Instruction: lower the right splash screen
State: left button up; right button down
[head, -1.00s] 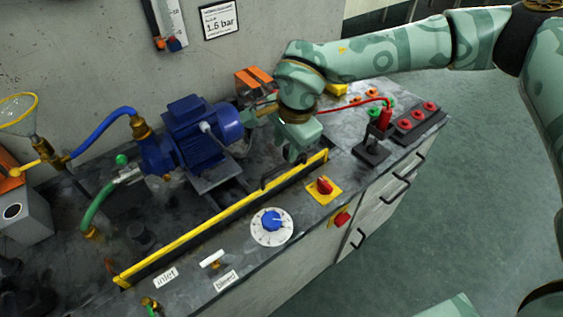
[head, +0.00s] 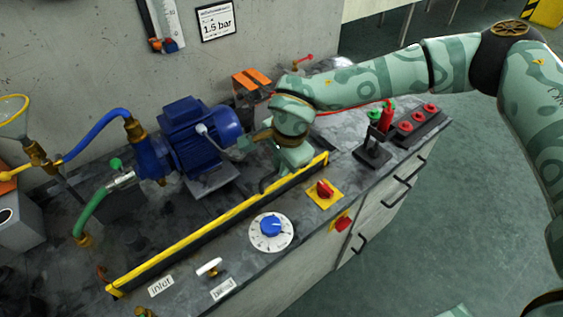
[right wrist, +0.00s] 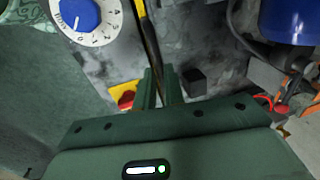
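The splash screen (head: 215,223) is a long low strip with a yellow top edge and a dark face, standing along the bench. My right gripper (head: 272,181) is down at the screen's right part, by its dark handle, which is mostly hidden behind it. In the right wrist view the two green fingers (right wrist: 160,90) are a narrow gap apart, and the screen's dark edge (right wrist: 149,38) runs towards that gap. Whether they grip the handle is not clear. My left gripper is not in view.
A blue pump motor (head: 200,135) stands behind the screen. In front are a blue dial (head: 271,227), a red knob on a yellow plate (head: 324,190) and a white tap handle (head: 209,267). A red-button box (head: 415,124) stands to the right.

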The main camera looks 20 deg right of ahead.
notch_tip(320, 180, down, 4)
jog(key=shift+f+b, duration=0.25)
jog(key=shift+b, duration=0.25)
jog(key=shift+s, duration=0.15)
jog(key=c, duration=1.5)
grip_release()
notch_tip(320, 180, up, 16)
jog(key=p, duration=0.5)
send_over(280, 181)
jog(key=s+d, duration=0.1)
jog(key=s, duration=0.3)
jog(key=shift+w+d, duration=0.15)
jog(key=shift+w, duration=0.1)
